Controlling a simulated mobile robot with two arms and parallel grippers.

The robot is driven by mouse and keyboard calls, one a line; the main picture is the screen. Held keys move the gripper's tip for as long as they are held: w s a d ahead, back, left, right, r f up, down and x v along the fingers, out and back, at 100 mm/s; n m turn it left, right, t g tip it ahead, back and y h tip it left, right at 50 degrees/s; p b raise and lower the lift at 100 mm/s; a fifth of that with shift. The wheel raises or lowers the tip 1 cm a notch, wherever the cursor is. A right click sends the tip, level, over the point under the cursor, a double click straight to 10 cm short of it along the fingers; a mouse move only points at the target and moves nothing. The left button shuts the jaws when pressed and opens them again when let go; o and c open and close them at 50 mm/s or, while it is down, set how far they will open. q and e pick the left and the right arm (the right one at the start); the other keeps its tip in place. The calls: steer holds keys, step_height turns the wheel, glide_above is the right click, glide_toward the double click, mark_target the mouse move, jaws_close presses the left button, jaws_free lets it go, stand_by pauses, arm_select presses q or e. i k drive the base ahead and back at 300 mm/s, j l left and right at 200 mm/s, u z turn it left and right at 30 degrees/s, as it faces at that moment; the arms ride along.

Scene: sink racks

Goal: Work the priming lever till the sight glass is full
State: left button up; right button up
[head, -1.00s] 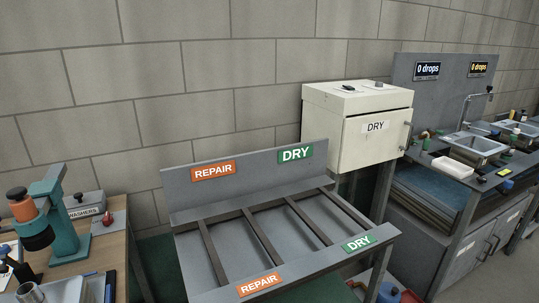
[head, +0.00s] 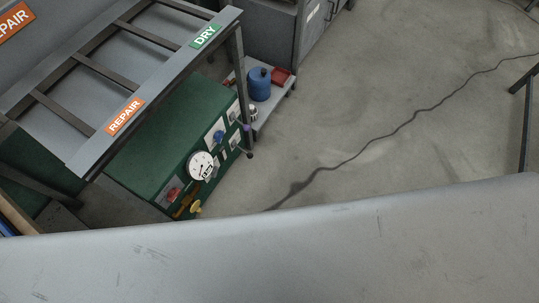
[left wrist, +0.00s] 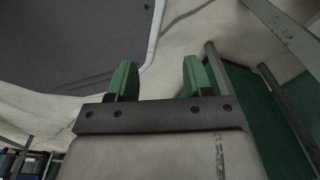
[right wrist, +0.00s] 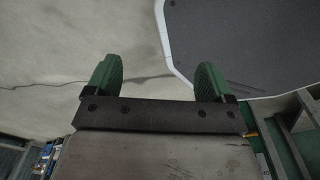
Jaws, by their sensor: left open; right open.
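A green unit (head: 165,130) stands on the floor under the sloping rack in the head view. Its front panel carries a round white gauge (head: 200,165), a blue knob (head: 218,136), a red part (head: 172,193), a yellow knob (head: 196,207) and an orange-brown bar-like part (head: 183,208). I cannot tell which part is the priming lever or the sight glass. My left gripper (left wrist: 157,78) is open and empty in the left wrist view. My right gripper (right wrist: 157,78) is open and empty in the right wrist view. Neither gripper shows in the head view.
The sloping rack (head: 75,150) with REPAIR and DRY labels overhangs the unit's back. A low shelf (head: 272,104) beside the unit holds a blue container (head: 259,83) and a red item (head: 281,76). A dark cable (head: 400,127) crosses the otherwise open concrete floor (head: 380,60).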

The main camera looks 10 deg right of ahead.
mark_target(250, 155)
steer(key=k+l, duration=0.15)
steer(key=k, duration=0.35)
steer(key=k+l, duration=0.15)
steer(key=k, duration=0.35)
